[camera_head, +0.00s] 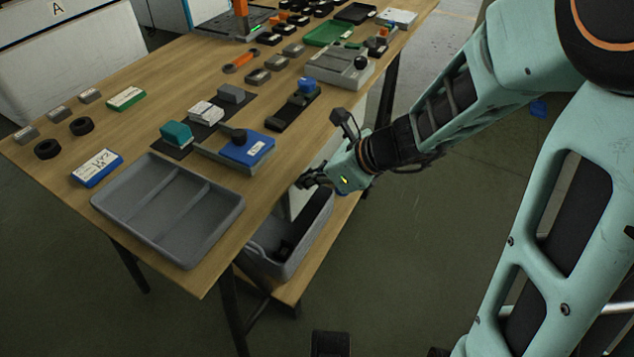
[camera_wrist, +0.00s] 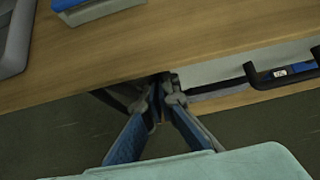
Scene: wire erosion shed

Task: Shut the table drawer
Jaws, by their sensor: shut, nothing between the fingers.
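The wooden table (camera_head: 60,150) has a pale panel (camera_head: 301,203) below its near edge, which looks like part of the table drawer. In the wrist view this pale panel (camera_wrist: 215,69) runs under the tabletop edge, with a black bar handle (camera_wrist: 282,79) to the right of my fingertips. How far the drawer stands out is hard to tell, as the tabletop and my gripper hide part of it. My gripper (camera_head: 304,181) is beside the table's near edge, close to the panel. Its fingers (camera_wrist: 160,88) are together and empty; contact with the panel cannot be made out.
A grey bin (camera_head: 318,228) with a dark thing inside stands on the lower wooden shelf (camera_head: 322,248). On the tabletop are a grey divided tray (camera_head: 168,208), a blue-topped block (camera_head: 246,148) and several small parts.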

